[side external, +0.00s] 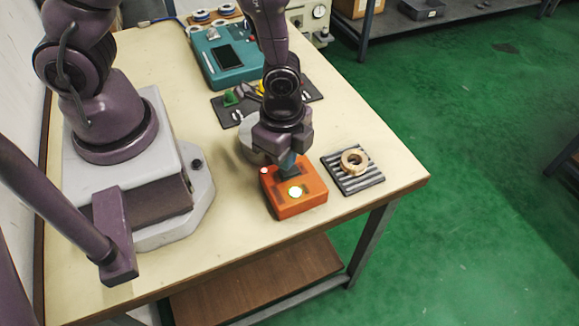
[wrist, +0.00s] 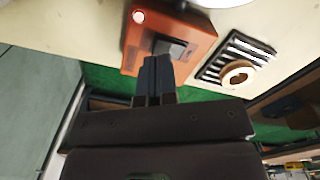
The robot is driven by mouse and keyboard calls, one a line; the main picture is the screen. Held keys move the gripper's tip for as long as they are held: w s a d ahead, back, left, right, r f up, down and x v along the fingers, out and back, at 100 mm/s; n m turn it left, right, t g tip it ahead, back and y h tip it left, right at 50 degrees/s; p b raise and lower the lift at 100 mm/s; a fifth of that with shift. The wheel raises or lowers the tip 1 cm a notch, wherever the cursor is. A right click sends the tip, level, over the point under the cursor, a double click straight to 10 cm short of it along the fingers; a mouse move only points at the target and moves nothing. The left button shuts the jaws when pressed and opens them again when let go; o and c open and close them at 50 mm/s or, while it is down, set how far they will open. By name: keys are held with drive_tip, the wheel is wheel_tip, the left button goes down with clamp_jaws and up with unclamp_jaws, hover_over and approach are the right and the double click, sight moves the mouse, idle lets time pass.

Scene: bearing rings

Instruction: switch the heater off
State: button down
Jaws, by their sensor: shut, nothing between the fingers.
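The orange box, which looks like the heater (side external: 310,200), sits near the front right of the table. In the wrist view the orange box (wrist: 133,50) has a dark switch-like part (wrist: 175,46) on top and a pale round piece with a red edge (wrist: 138,16) at one corner. My gripper (side external: 288,163) is shut and empty, pointing down over the box. In the wrist view its fingertips (wrist: 158,60) are beside the dark part. I cannot tell whether they touch it. The fingers hide part of the box top.
A bronze ring (side external: 354,161) lies on a dark ribbed pad (side external: 366,183) right of the box. Behind my gripper are a dark mat (side external: 226,113) with small parts and a teal device (side external: 225,76). The table's front left is clear.

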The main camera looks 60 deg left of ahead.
sight(284, 172)
drive_tip(key=shift+f, duration=1.25)
idle(1.0)
drive_tip(key=shift+r, duration=3.55)
